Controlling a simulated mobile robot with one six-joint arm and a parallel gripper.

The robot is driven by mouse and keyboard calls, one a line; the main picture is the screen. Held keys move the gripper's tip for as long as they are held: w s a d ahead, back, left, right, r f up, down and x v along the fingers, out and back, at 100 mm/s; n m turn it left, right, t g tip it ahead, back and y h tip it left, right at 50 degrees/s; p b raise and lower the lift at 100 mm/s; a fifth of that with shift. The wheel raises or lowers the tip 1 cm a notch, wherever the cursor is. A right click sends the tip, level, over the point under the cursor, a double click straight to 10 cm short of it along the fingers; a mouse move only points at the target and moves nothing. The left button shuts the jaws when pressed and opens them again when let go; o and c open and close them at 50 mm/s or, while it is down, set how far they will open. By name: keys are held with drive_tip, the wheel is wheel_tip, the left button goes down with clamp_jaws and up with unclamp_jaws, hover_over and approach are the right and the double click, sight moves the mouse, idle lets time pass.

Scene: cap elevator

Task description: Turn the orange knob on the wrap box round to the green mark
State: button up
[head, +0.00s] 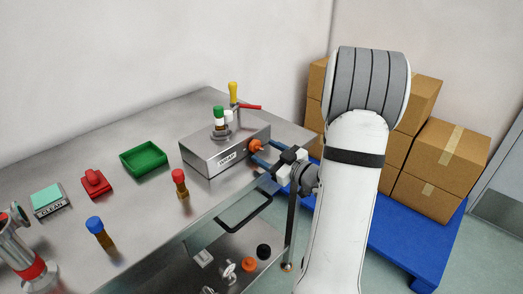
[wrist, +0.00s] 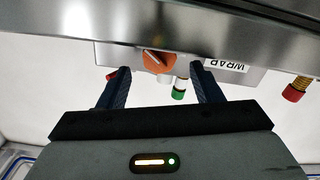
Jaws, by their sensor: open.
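The grey wrap box (head: 222,158) stands on the steel table, with a "WRAP" label on its front. The orange knob (head: 255,146) sits on the box's right-hand part, facing my gripper (head: 266,160). In the wrist view the orange knob (wrist: 158,62) shows upside down between my two dark fingers, beyond their tips. My gripper (wrist: 160,78) is open and empty, and I see no contact with the knob. A white line shows on the knob's face. I cannot make out the green mark.
A green-capped bottle (head: 218,118) and a yellow-topped lever (head: 233,92) stand at the box. A red-capped bottle (head: 180,183), green tray (head: 143,158), red object (head: 95,183) and blue-capped bottle (head: 99,231) are on the table (head: 75,160). Boxes (head: 440,170) stand on a blue pallet (head: 405,235) at right.

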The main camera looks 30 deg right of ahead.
sight(256, 147)
drive_tip(key=shift+x, duration=1.45)
drive_tip(key=shift+c, duration=0.5)
drive_tip(key=c, duration=0.9)
